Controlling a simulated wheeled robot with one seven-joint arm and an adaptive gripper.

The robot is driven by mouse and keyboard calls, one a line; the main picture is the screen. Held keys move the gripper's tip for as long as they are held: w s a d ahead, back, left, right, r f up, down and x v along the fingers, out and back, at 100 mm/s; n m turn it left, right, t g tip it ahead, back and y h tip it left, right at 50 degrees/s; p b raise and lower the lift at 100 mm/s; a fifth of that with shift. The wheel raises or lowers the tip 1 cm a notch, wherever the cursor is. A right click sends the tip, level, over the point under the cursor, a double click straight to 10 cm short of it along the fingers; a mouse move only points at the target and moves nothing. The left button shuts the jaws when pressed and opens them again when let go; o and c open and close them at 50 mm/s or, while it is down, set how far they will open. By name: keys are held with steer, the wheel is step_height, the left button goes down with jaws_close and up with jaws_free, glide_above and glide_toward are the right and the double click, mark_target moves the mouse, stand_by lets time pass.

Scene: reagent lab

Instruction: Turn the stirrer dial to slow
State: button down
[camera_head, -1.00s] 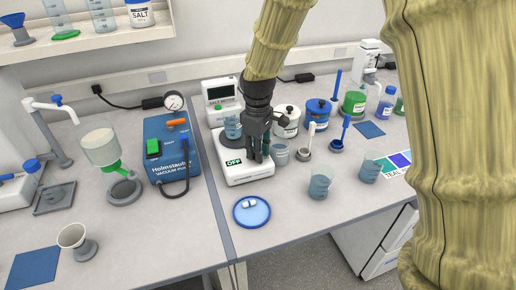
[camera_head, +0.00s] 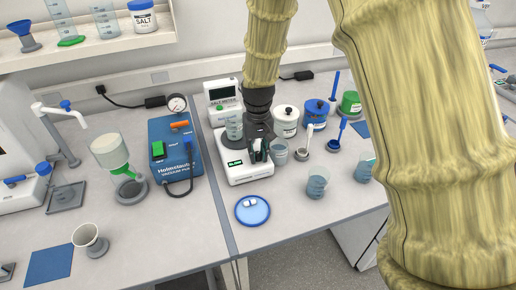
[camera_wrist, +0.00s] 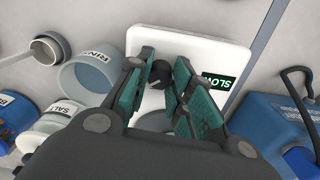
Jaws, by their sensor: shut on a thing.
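The white stirrer (camera_head: 245,173) stands on the bench with a beaker (camera_head: 234,129) on its plate. Its small display (camera_head: 234,163) shows green text that reads SLOW; the display also shows upside down in the wrist view (camera_wrist: 217,82). My gripper (camera_head: 259,155) reaches down over the front right of the stirrer. In the wrist view its green-padded fingers (camera_wrist: 163,75) are on either side of the dark dial (camera_wrist: 161,70), shut on it. The dial is partly hidden by the fingers, and its pointer mark cannot be made out.
The blue vacuum pump (camera_head: 174,158) stands left of the stirrer. A rinse cup (camera_head: 280,154) is close by my gripper on the right, with lidded pots (camera_head: 286,124) behind. A blue dish (camera_head: 252,211) with white pieces lies in front. A beaker (camera_head: 317,183) stands front right.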

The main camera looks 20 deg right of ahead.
steer(key=shift+m, duration=0.5)
stand_by(0.3)
steer(key=c, duration=1.2)
jaws_free()
steer(key=shift+d, duration=0.1)
steer(key=shift+r+p, duration=0.1)
steer(key=shift+p, duration=0.2)
